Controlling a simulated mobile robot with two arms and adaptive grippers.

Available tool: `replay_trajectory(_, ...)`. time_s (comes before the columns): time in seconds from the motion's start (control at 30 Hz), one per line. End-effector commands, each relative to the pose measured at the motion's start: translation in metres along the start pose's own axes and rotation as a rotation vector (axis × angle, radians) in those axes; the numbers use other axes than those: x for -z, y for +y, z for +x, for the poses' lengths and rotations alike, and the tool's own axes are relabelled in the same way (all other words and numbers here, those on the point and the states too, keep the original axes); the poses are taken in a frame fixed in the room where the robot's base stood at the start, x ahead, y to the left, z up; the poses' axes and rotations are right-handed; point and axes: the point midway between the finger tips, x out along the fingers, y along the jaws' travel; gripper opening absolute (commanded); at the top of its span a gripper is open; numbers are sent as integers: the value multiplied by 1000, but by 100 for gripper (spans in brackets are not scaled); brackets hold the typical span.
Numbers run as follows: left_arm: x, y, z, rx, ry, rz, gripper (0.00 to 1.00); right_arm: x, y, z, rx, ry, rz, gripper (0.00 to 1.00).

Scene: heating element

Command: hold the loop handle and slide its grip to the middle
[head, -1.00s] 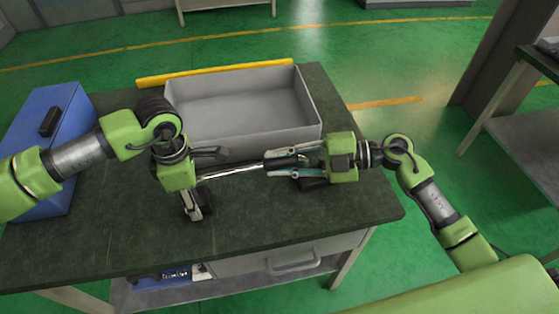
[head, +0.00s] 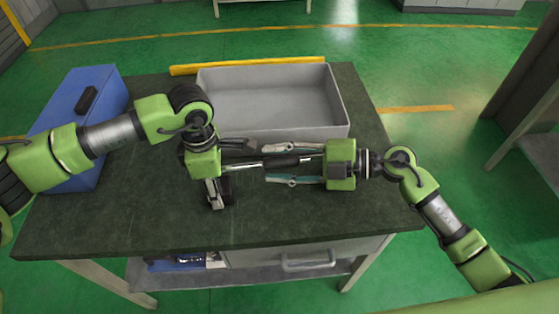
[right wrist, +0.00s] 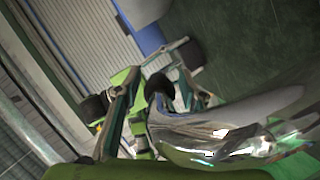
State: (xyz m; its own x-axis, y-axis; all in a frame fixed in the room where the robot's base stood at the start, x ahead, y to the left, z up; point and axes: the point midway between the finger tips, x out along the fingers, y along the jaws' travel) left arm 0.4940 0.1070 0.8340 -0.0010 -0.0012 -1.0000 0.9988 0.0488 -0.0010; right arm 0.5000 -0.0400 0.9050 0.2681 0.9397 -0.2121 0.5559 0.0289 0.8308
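The loop handle is a thin bright metal rod (head: 242,165) with a black grip (head: 285,162) on it, seen lengthwise between my two grippers in the head view. My left gripper (head: 232,168) has its fingers spread at the rod's left end; that end is hidden and no firm contact shows. My right gripper (head: 264,164) comes in from the right with its fingers apart, one above and one below the grip. A gap shows between each finger and the grip. In the right wrist view, tilted and cluttered, a black rounded piece (right wrist: 158,86) shows between spread finger parts.
A grey open tray (head: 340,112) stands just behind the grippers, with a yellow bar (head: 185,70) behind it. A blue box (head: 75,110) stands at the left of the dark table (head: 130,215). The table's front is clear.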

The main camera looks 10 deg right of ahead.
Motion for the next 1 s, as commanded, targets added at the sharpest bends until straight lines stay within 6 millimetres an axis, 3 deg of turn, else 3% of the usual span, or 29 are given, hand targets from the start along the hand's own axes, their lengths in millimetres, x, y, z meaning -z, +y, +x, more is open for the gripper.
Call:
replay_trajectory(0.37,0,1,-1,-2,-2,-2,0,-2,0,-12,1,-5,-1,37)
replay_trajectory(0.8,1,1,0,-2,-1,-3,0,-2,-1,-98,2,-4,1,37)
replay_trajectory(1.0,1,1,0,-2,-1,-3,0,-1,0,-118,1,-1,1,37)
